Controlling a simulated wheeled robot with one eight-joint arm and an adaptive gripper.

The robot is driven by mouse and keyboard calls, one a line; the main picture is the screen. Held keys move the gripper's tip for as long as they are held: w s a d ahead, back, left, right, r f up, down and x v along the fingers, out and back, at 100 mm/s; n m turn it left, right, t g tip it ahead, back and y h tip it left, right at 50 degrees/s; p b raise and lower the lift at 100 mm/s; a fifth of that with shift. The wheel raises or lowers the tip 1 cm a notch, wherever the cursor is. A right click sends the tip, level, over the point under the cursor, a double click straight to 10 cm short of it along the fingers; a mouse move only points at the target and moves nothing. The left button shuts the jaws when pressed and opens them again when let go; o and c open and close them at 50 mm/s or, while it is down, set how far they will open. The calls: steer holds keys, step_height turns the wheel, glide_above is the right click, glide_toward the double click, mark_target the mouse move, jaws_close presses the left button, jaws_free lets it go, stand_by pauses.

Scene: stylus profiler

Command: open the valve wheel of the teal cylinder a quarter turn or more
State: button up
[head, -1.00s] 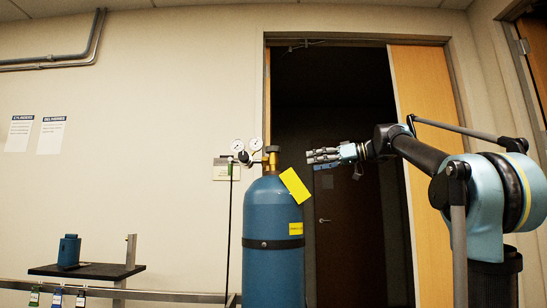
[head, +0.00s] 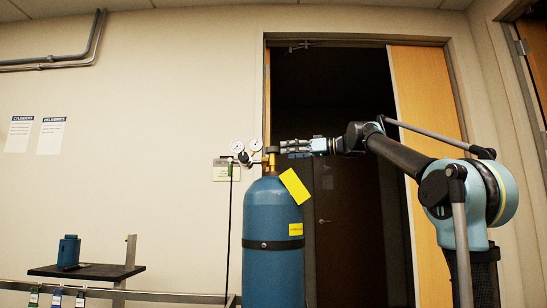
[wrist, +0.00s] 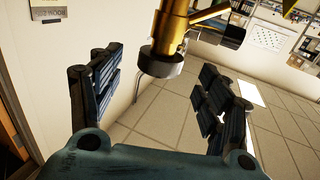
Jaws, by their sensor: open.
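The teal cylinder (head: 272,215), which looks blue here, stands upright at the centre of the head view, with a dark band round it. A brass valve sits on top and carries a small dark valve wheel (head: 272,149). In the wrist view the wheel (wrist: 160,65) is a dark disc on the end of the brass stem. My gripper (head: 284,150) is open and reaches in level from the right, its fingertips close beside the wheel. In the wrist view my gripper (wrist: 159,60) has its fingers spread left and right of the wheel. I see no clear contact.
Two gauges (head: 245,145) and a hose sit left of the valve. A yellow tag (head: 294,186) hangs at the cylinder's shoulder. A dark doorway (head: 335,110) is behind. A small shelf (head: 105,272) with a blue object stands at lower left.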

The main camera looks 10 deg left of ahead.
mark_target(272, 152)
steer(key=a, duration=0.5)
steer(key=w+a, duration=0.1)
steer(key=a, duration=0.1)
steer(key=shift+a, duration=0.35)
steer(key=c, duration=1.1)
